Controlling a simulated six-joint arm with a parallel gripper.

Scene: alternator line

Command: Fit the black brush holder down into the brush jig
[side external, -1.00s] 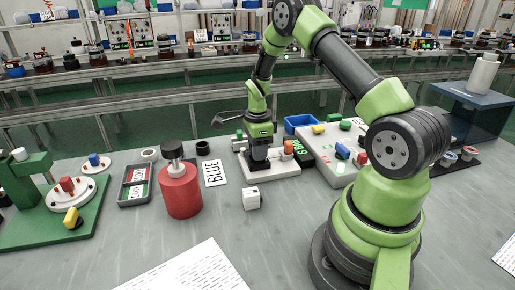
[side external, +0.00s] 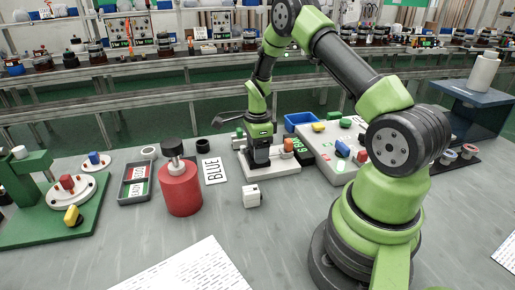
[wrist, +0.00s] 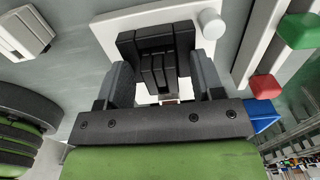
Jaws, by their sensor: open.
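The black brush holder (wrist: 157,54) lies between the two fingers of my gripper (wrist: 162,88) in the wrist view, over a white base. The white brush jig (side external: 286,168) stands on the table below my gripper (side external: 259,163) in the side view. The jaws are open, one finger on each side of the holder. The holder appears to be down at the jig, but its underside is hidden and I cannot tell how deep it sits. In the side view my gripper mostly hides the holder.
A white board (side external: 334,166) with coloured pieces stands close right of the jig, a blue bin (side external: 301,122) behind. A small white block (side external: 252,196) sits in front. The front table is partly clear.

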